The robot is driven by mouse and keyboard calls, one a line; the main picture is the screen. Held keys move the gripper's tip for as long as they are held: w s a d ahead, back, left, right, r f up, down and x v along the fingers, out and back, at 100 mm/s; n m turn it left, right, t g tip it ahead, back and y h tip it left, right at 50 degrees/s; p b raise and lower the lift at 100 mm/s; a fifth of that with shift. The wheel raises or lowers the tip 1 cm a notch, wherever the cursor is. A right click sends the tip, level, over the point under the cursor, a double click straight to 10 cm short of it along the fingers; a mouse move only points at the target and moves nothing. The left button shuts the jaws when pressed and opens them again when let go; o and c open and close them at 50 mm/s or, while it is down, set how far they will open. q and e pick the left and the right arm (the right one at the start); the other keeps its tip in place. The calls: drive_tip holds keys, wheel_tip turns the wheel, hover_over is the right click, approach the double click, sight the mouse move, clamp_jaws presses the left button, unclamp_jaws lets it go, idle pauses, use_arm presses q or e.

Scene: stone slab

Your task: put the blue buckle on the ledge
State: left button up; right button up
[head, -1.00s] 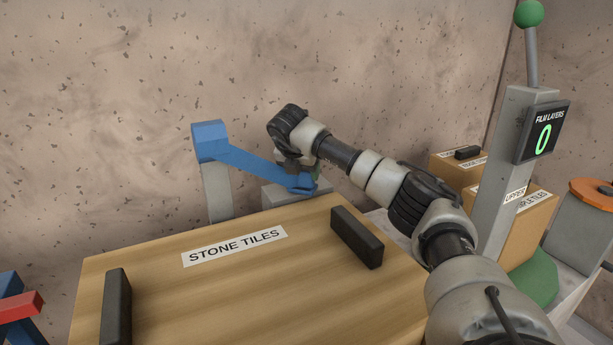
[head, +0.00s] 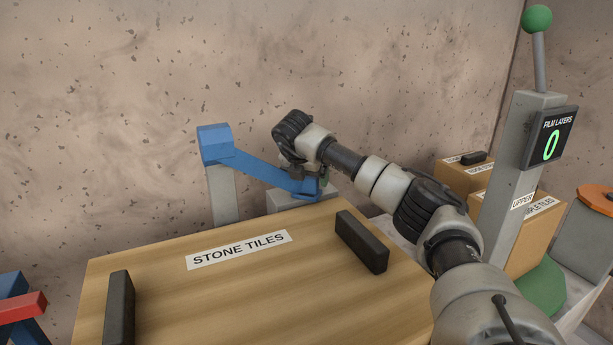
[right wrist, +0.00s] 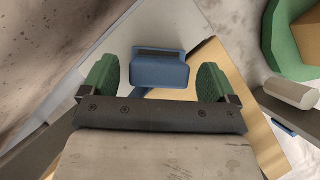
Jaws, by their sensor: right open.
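The blue buckle (right wrist: 160,70), a block with a dark slot, shows in the right wrist view between the green finger pads of my right gripper (right wrist: 157,80). The gripper is open, with a gap on either side of the buckle. In the head view the buckle (head: 304,189) is at the lower end of a blue arm or strap, by a low grey block (head: 285,200) that may be the ledge. My right gripper (head: 322,182) reaches down there, its fingers partly hidden by the wrist. I cannot tell whether the buckle touches the block. My left gripper is out of view.
A large carton marked STONE TILES (head: 200,300) with dark corner pieces fills the front. A blue housing (head: 214,145) on a grey post stands left of the block. A grey column (head: 505,190) with a FILM LAYERS display and smaller cartons (head: 530,235) stand right. The wall is close behind.

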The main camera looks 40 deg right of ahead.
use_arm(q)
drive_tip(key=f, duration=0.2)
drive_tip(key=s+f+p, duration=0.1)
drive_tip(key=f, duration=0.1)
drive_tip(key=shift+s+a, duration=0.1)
use_arm(e)
drive_tip(key=v, duration=1.2)
drive_tip(key=shift+w, duration=0.1)
